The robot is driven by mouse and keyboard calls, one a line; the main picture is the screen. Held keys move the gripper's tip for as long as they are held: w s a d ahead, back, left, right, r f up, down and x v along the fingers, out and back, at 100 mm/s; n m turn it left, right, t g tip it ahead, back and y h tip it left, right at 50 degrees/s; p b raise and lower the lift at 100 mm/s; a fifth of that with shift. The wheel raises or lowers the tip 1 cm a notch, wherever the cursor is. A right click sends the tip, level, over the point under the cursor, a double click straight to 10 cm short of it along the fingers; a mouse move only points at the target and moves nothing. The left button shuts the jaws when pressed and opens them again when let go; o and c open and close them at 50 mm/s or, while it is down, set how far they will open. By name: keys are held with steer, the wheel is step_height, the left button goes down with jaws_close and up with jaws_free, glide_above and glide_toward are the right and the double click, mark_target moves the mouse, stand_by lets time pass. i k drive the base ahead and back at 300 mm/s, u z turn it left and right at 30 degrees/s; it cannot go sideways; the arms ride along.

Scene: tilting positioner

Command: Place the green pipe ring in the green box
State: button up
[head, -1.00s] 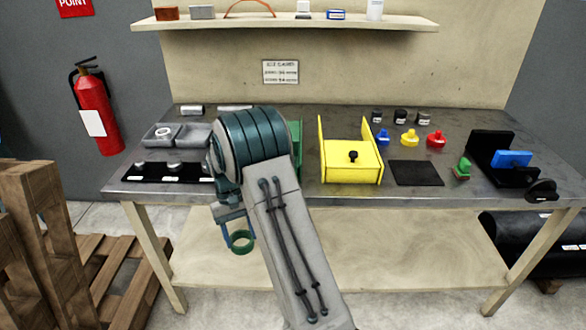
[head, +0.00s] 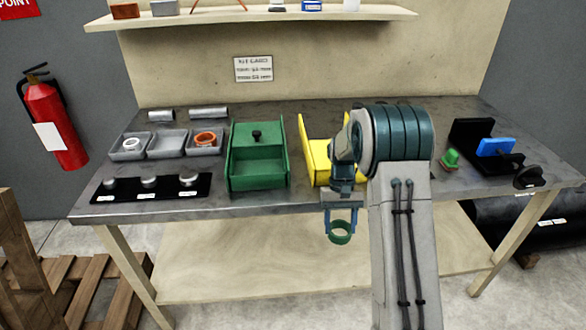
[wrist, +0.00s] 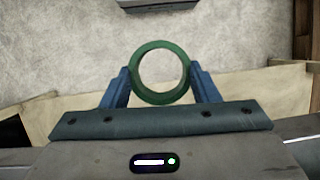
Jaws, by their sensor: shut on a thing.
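The green pipe ring (head: 340,238) is held between the two blue fingers of my gripper (head: 341,226), in front of and below the table's front edge. In the wrist view the ring (wrist: 161,97) sits between the fingertips of my gripper (wrist: 161,90), its round opening facing the camera. The green box (head: 257,180) stands on the table, up and to the left of the ring in the head view. It has a green lid or panel with a black knob at its back and an open-looking front part.
A yellow box (head: 318,160) stands right of the green box, partly hidden by my arm. Grey trays (head: 168,143), one with an orange ring (head: 206,139), and a black strip with metal knobs (head: 150,186) lie left. A blue block (head: 497,147) in a black fixture is at right.

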mark_target(258, 167)
steer(key=z, duration=1.2)
steer(key=k, duration=0.95)
steer(key=u, duration=1.35)
steer(key=i, duration=0.4)
